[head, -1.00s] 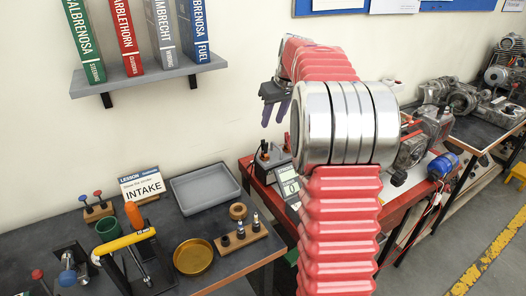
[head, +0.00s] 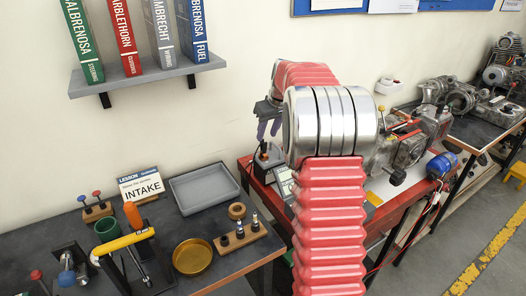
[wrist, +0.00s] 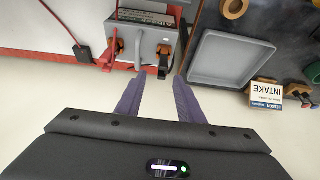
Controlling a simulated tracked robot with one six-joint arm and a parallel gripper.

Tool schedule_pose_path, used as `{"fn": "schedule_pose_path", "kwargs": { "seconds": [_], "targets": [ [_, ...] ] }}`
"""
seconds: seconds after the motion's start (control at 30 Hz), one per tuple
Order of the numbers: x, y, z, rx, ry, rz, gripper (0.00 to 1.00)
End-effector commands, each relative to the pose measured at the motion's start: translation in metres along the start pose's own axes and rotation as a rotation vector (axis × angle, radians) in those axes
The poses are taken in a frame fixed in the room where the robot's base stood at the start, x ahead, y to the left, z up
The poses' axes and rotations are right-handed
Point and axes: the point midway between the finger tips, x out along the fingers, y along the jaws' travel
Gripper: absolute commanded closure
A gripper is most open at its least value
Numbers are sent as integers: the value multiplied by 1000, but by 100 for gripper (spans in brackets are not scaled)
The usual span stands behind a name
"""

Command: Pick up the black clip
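A grey boxy unit (wrist: 143,42) lies ahead of my gripper in the wrist view. A dark clip-like piece with some orange (wrist: 164,62) is at its right near edge and looks like the black clip, though it is small. The dark piece shows just beyond the gap between the fingertips.
A grey tray (head: 205,188) lies on the dark bench at left, right of the unit in the wrist view (wrist: 232,60). An INTAKE card (head: 141,185) stands beside it. Engine parts (head: 405,145) sit on the red bench. A book shelf (head: 150,78) is on the wall.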

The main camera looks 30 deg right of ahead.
Motion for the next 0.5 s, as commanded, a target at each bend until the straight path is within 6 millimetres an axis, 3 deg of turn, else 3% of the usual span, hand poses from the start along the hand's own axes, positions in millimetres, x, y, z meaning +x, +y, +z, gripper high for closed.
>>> {"fn": "schedule_pose_path", "kwargs": {
  "seconds": [0.13, 0.5],
  "targets": [
    [10, 0, 0, 0, 0, 0, 66],
    [13, 0, 0, 0, 0, 0, 66]
  ]
}}
